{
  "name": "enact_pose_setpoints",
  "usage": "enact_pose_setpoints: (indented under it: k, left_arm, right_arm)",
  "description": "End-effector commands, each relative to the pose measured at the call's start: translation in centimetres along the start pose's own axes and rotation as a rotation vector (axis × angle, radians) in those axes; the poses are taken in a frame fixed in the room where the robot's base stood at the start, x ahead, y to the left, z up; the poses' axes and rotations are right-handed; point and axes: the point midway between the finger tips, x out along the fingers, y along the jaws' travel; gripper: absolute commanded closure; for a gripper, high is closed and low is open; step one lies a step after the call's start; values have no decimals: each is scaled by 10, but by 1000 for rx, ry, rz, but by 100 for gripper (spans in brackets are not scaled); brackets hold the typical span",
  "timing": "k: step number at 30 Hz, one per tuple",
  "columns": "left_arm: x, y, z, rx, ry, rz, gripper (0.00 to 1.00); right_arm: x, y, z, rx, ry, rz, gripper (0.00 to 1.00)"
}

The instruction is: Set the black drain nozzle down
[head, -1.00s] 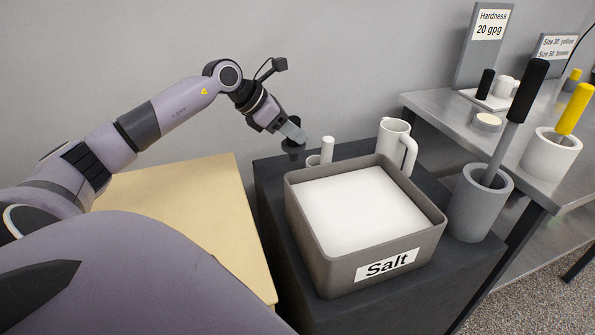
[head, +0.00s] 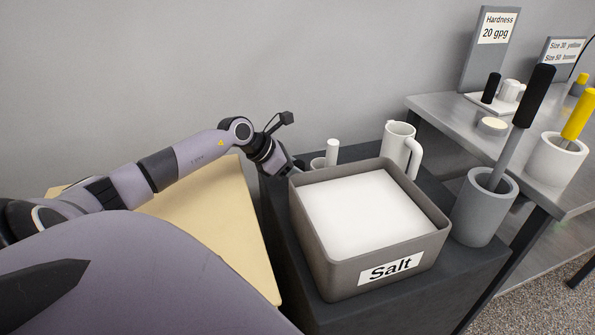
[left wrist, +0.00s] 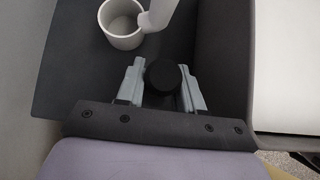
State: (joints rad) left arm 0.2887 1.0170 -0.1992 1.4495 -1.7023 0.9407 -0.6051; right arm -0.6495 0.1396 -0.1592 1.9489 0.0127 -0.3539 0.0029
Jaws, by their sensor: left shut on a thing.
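The black drain nozzle (left wrist: 163,75) shows as a round black end between the two grey fingers in the left wrist view. My left gripper (head: 293,165) is shut on it, beside the left back corner of the salt bin, over the dark stand (head: 370,309). I cannot tell whether the nozzle touches the stand. My right gripper is not in view.
The salt bin (head: 312,238) is close to the gripper's right. A small grey cup (head: 318,163) with a white rod (head: 332,152) and a white mug (head: 397,148) stand behind. A tan board (head: 205,235) lies left. A grey holder (head: 477,215) stands right of the bin.

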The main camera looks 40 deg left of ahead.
Motion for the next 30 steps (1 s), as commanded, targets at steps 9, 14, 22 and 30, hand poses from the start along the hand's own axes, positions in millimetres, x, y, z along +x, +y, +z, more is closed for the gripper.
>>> enact_pose_setpoints:
  k: [9,14,22,30]
  left_arm:
    - [1,0,-1,0,1,-1,38]
    - [0,0,0,0,1,-1,38]
    - [-21,1,-1,2,5,2,38]
    - [-57,0,-2,-1,6,1,38]
  right_arm:
    - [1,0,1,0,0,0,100]
    - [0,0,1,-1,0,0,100]
    - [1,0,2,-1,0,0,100]
    - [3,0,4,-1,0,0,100]
